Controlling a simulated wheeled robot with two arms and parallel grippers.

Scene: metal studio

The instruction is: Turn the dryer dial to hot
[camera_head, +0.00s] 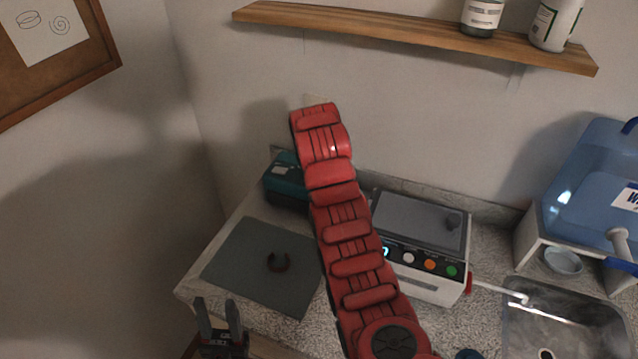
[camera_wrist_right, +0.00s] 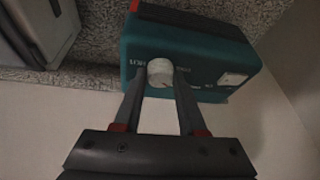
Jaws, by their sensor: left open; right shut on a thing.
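The dryer is a teal box; it stands at the back of the counter in the head view (camera_head: 286,181) and fills the upper middle of the right wrist view (camera_wrist_right: 190,55). Its white dial (camera_wrist_right: 160,72) shows in the right wrist view, with small lettering on both sides that is too blurred to read surely. My right gripper (camera_wrist_right: 160,88) is shut on the dial, a finger on each side. In the head view my red right arm hides that gripper and the dial. My left gripper (camera_head: 220,318) is open and empty, low in front of the counter's left part.
A wooden shelf (camera_head: 400,32) hangs above.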

